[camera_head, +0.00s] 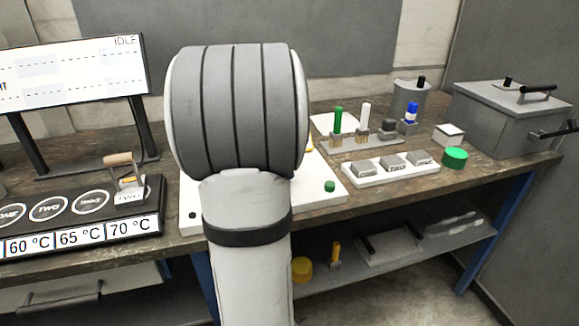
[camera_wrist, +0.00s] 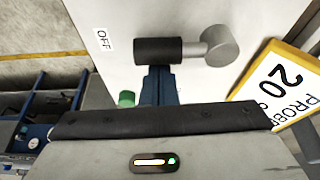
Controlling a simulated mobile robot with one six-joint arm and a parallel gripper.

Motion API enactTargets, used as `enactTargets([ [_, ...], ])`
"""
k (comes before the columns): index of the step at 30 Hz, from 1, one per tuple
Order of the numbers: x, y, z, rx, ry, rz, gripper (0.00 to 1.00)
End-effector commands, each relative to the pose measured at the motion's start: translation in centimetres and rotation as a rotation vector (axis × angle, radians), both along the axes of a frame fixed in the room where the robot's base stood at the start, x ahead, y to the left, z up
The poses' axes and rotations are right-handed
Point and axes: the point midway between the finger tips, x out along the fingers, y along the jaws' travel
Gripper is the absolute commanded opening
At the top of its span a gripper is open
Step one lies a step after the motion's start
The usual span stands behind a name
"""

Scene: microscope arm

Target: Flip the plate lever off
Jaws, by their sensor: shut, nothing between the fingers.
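In the wrist view a lever with a black cylindrical grip (camera_wrist: 157,50) joins a grey round pivot (camera_wrist: 218,46) on a white panel (camera_wrist: 190,14). The grip points left, toward a printed OFF label (camera_wrist: 103,39). My gripper (camera_wrist: 160,72) is shut and empty. Its narrow blue fingers reach up to the lower edge of the grip; whether they touch it I cannot tell. In the head view my arm covers the lever and my gripper, and only parts of the white base (camera_head: 319,196) show around it.
In the wrist view a yellow-framed sign (camera_wrist: 282,85) is at right and a green knob (camera_wrist: 127,99) at left. In the head view a heating unit (camera_head: 85,222) and a screen (camera_head: 70,75) stand left. A vial rack (camera_head: 350,143), a white block tray (camera_head: 391,168) and a grey box (camera_head: 510,115) stand right.

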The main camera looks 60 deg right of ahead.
Motion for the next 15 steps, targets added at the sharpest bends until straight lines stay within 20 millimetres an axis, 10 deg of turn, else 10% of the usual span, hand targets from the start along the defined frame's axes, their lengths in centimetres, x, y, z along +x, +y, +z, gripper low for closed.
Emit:
enactTargets([
  [15, -1.3, -2.4, 0.8, -0.001, -0.001, -0.001, 0.00],
])
